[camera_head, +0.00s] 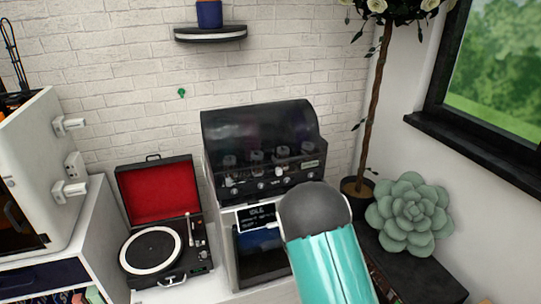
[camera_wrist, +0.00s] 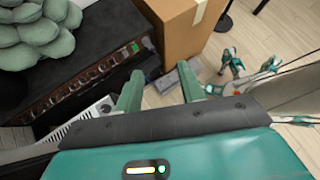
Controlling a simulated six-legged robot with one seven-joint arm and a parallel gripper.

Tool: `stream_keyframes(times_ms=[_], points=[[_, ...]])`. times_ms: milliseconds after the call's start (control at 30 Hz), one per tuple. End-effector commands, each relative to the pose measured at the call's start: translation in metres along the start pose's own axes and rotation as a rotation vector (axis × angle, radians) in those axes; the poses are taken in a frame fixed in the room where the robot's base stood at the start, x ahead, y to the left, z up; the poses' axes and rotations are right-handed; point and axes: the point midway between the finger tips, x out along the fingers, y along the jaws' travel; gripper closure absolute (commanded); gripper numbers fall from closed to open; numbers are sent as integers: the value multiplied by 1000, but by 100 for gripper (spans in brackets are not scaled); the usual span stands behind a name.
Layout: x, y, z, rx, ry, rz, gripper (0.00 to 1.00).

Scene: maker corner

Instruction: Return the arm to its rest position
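My arm (camera_head: 330,260) shows in the head view as a teal link with a dark rounded joint, in front of the lower right of a black-hooded machine (camera_head: 260,150). My gripper is outside the head view. In the wrist view my gripper (camera_wrist: 160,72) has its two green fingers apart, with nothing held between them. It points down past a dark chest toward a cardboard box and the floor.
In the wrist view a cardboard box (camera_wrist: 182,32) stands just beyond the fingers, beside a dark chest (camera_wrist: 95,35) bearing a succulent (camera_wrist: 35,30). The head view shows an open record player (camera_head: 155,250) and a window (camera_head: 495,75).

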Motion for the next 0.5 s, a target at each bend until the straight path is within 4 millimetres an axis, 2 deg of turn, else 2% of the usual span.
stream_keyframes(times_ms=[33,100,500], points=[[-13,-5,14,68,49,-2,61],[-28,-14,29,157,111,-9,61],[-103,-77,106,644,459,-57,61]])
